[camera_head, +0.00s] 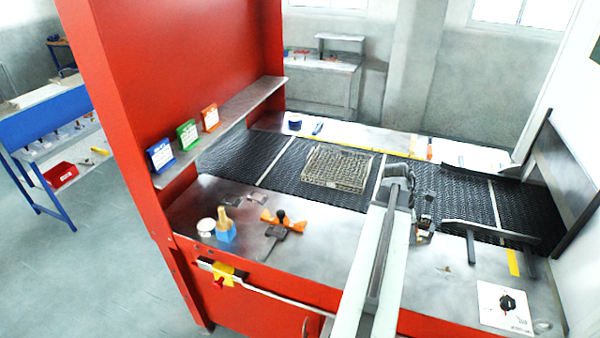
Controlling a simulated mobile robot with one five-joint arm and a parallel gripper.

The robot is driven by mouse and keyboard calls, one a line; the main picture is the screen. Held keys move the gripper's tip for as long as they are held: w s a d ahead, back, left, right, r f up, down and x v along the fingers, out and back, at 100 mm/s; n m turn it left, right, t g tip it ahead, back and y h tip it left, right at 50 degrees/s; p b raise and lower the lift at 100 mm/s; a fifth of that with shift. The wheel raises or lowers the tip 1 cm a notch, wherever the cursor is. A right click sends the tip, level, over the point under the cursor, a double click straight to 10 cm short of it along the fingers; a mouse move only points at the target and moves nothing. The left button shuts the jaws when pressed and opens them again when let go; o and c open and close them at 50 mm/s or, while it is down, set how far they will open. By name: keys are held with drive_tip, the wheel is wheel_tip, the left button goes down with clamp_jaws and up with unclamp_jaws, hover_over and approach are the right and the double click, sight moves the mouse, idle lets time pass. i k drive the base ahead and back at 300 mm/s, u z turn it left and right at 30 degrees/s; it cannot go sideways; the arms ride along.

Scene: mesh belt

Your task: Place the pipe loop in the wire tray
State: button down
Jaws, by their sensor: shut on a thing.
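The wire tray (318,179) is a tan mesh basket resting on the black mesh belt, left of my arm's end. My gripper (425,229) hangs to the right of the arm's tip, at the near edge of the belt in the picture. It is shut on a small dark and brass-coloured piece, which I take as the pipe loop (424,238). The loop's shape is small and partly hidden by the jaws. The gripper is to the right of the tray and apart from it.
The black belt (275,160) runs across the bench. Dark guide rails (490,231) stand at the right. An orange-handled tool (283,218), a blue block (226,232) and a white round lid (206,225) sit on the near metal top. A red panel (180,70) rises at left.

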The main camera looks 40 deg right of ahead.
sight(336, 176)
drive_tip(key=u, duration=0.15)
drive_tip(key=i, duration=1)
